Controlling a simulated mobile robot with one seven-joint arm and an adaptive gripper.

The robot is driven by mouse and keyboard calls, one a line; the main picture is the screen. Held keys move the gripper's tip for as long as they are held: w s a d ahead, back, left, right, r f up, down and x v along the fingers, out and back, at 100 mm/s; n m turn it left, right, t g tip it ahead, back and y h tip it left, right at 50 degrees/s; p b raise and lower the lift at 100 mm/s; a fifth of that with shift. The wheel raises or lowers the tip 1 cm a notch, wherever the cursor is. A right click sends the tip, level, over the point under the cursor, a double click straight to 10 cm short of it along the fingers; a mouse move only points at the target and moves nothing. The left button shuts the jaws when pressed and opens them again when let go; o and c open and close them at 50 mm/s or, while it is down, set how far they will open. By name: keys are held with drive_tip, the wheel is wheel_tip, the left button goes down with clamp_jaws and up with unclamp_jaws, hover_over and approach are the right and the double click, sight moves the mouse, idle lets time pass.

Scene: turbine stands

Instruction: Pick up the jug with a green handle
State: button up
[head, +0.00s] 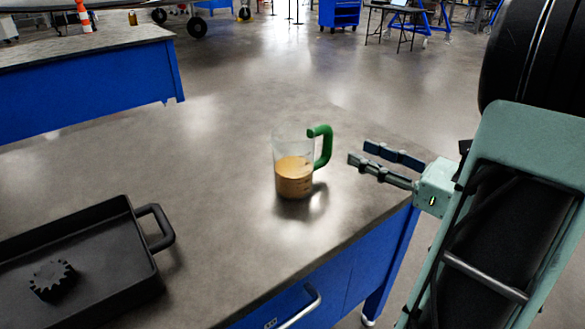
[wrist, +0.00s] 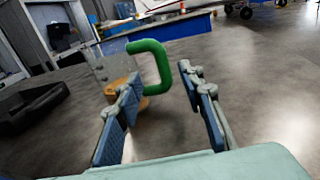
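The jug (head: 294,178) is clear with an orange-tan filling in its lower part and stands upright on the grey worktop. Its green handle (head: 322,147) is on its right side, facing my gripper. My gripper (head: 357,152) is to the right of the jug near the worktop's edge, with its fingers apart and empty. In the wrist view the green handle (wrist: 157,66) shows ahead, between the directions of the two fingers (wrist: 160,80). The left finger covers part of the jug (wrist: 112,72) there. The handle looks apart from the fingers in the head view.
A black tray (head: 133,225) with a side handle stands at the left front of the worktop (head: 220,220), with a black gear (head: 52,279) in it. A blue bench (head: 90,90) stands behind. The worktop around the jug is clear.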

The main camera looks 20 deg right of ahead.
sight(327, 158)
drive_tip(key=x, duration=0.4)
drive_tip(key=shift+a, duration=0.1)
drive_tip(key=shift+b+x, duration=0.85)
drive_tip(key=shift+x, duration=2.25)
drive_tip(key=shift+c, duration=0.4)
clamp_jaws()
